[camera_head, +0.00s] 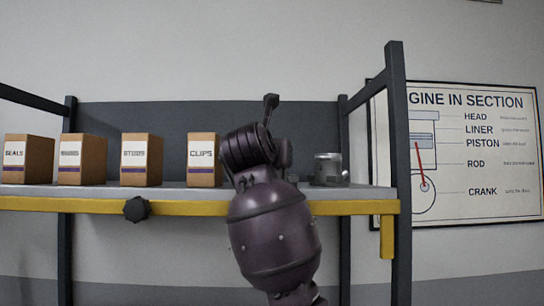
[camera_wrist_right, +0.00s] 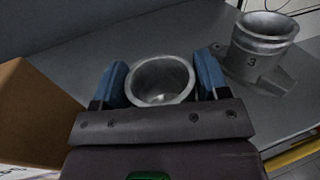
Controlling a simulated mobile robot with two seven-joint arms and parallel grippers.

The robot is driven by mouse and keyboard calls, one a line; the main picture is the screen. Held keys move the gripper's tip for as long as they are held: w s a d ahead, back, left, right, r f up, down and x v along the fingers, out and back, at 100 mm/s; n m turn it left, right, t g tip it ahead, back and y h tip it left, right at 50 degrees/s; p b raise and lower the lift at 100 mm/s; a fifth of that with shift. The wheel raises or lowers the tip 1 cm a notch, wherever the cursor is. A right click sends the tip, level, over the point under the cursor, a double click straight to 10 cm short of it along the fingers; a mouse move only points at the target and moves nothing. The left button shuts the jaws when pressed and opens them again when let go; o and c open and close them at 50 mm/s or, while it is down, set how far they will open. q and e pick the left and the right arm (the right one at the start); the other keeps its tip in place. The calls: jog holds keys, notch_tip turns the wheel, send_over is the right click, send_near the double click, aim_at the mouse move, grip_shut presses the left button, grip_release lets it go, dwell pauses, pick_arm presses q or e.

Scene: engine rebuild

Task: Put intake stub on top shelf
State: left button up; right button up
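The intake stub (camera_wrist_right: 161,80), a grey metal cylinder with an open round mouth, is between the blue fingers of my right gripper (camera_wrist_right: 161,68) in the right wrist view. Both fingers touch its sides, so the gripper looks shut on it. Whether its base touches the shelf cannot be told. In the head view my right arm rises in front of the top shelf (camera_head: 80,190) and hides this stub and the fingers. A similar metal stub marked 3 (camera_wrist_right: 262,45) stands upright to the right; it also shows in the head view (camera_head: 327,168). My left gripper is not in view.
Several cardboard boxes stand along the shelf; the CLIPS box (camera_head: 204,160) is just left of my arm. A dark post (camera_head: 398,150) bounds the shelf on the right. A yellow beam (camera_head: 60,205) with a black knob (camera_head: 137,209) runs along the front.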

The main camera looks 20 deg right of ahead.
jog(key=o, duration=0.3)
jog(key=shift+r, duration=0.1)
jog(key=shift+s+a, duration=0.15)
pick_arm(q)
jog(key=b, duration=0.1)
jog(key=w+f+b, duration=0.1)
jog(key=b, duration=0.1)
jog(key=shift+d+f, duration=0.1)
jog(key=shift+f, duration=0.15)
pick_arm(e)
jog(key=v, duration=1.1)
jog(key=shift+s, duration=0.3)
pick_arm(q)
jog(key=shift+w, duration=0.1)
pick_arm(e)
jog(key=shift+a, duration=0.15)
